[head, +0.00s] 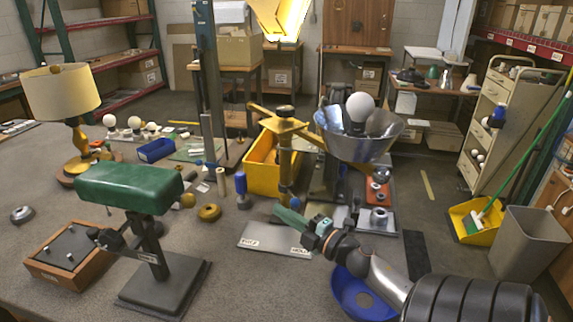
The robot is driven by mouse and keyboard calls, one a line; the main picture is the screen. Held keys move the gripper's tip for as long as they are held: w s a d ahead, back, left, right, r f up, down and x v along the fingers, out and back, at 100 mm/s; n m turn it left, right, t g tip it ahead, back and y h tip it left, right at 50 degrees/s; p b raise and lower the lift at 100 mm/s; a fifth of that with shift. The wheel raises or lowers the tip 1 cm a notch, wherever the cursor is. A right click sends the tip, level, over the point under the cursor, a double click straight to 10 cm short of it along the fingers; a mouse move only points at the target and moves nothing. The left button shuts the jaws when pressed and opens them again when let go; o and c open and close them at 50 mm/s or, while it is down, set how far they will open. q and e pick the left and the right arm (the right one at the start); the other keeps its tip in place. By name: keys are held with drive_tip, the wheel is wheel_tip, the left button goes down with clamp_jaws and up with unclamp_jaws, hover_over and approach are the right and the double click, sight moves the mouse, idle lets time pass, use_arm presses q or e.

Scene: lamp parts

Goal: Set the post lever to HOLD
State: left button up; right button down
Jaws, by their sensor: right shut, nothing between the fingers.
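A brass post (285,165) with crossing arms at its top stands on the workbench, right of the yellow bin. My right gripper (280,212) has green fingers, shut and empty, pointing left just above the plate's right end, close to the post's base. My left gripper is out of view.
A metal bowl (362,143) with a white bulb stands up right of the post. A green-padded stand (130,187) is at the left. A yellow bin (262,165) is behind the post; a blue bowl (360,298) lies under my right arm.

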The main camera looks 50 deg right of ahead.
drive_tip(key=s+d+b, duration=0.1)
drive_tip(key=s, duration=0.9)
drive_tip(key=shift+f, duration=0.35)
drive_tip(key=shift+r, duration=0.1)
